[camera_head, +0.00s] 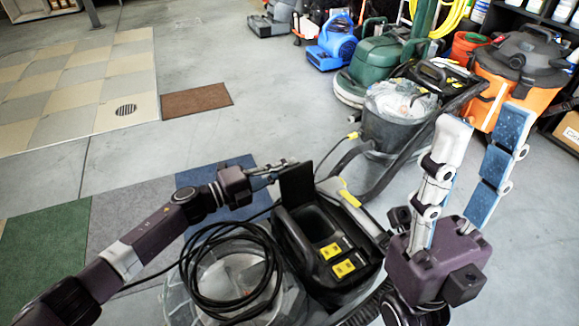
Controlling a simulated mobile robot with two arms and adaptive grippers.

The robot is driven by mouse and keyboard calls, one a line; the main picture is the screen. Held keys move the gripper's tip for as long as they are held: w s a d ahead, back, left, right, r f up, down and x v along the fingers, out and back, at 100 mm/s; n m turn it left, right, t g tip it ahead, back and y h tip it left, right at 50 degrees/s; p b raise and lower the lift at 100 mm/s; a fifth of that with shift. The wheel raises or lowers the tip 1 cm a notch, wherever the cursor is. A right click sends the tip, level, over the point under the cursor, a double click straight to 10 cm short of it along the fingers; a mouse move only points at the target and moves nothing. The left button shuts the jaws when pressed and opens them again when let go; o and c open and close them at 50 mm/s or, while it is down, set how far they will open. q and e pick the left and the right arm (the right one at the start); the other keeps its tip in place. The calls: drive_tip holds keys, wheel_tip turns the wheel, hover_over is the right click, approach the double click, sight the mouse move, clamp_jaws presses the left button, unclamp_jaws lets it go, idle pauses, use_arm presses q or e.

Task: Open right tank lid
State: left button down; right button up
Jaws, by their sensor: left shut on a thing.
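A black floor-cleaning machine (290,256) stands in the lower middle, with an open cavity (318,222) and yellow labels inside. A dark flat lid (297,186) stands upright at the far left edge of this cavity. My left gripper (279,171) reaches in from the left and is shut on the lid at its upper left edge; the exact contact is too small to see. My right gripper (478,135) is at the right, its two long fingers pointing up and wide apart, with nothing between them.
A grey bucket vacuum (392,132), green machine (376,58), blue blower (338,42) and orange vacuum (537,96) stand behind.

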use_arm(q)
drive_tip(key=shift+f, duration=0.15)
drive_tip(key=c, duration=2)
unclamp_jaws()
drive_tip(key=shift+c, duration=0.2)
drive_tip(key=v, duration=1.2)
